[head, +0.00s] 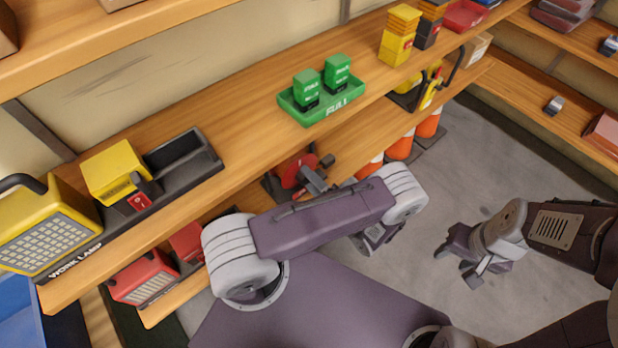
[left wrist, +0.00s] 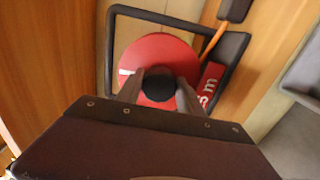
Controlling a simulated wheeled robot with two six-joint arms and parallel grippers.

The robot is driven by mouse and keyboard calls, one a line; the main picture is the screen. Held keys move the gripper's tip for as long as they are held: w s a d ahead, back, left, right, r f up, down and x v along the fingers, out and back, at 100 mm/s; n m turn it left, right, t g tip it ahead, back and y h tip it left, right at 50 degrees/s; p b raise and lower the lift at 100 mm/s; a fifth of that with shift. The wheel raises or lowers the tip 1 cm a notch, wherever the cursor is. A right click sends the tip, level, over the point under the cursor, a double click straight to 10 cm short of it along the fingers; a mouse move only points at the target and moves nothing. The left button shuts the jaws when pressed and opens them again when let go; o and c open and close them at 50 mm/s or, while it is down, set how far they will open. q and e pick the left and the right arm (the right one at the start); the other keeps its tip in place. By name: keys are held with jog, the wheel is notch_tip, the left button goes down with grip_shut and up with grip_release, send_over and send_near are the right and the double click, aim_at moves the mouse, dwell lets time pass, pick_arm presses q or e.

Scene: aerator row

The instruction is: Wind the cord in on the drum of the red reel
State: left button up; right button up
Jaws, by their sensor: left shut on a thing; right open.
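The red reel (head: 292,172) sits on the lower shelf, partly hidden by my left arm. In the left wrist view its round red drum face (left wrist: 160,52) stands inside a black frame (left wrist: 150,12), with a white mark at its left edge. My left gripper (head: 316,182) is at the reel's front. Its two fingers (left wrist: 158,90) are shut on a round black knob (left wrist: 158,86) in front of the red face. An orange strip (left wrist: 213,40), perhaps the cord, runs at the drum's upper right. My right gripper (head: 458,268) is open and empty over the grey floor.
The upper shelf holds a green tray (head: 322,115) with two green boxes, a black tray (head: 190,160) and a yellow work lamp (head: 45,225). Orange and white cones (head: 400,147) stand right of the reel. The floor (head: 520,170) on the right is clear.

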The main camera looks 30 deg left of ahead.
dwell(0.4)
pick_arm(q)
jog(key=o, duration=1.4)
jog(key=v, duration=0.9)
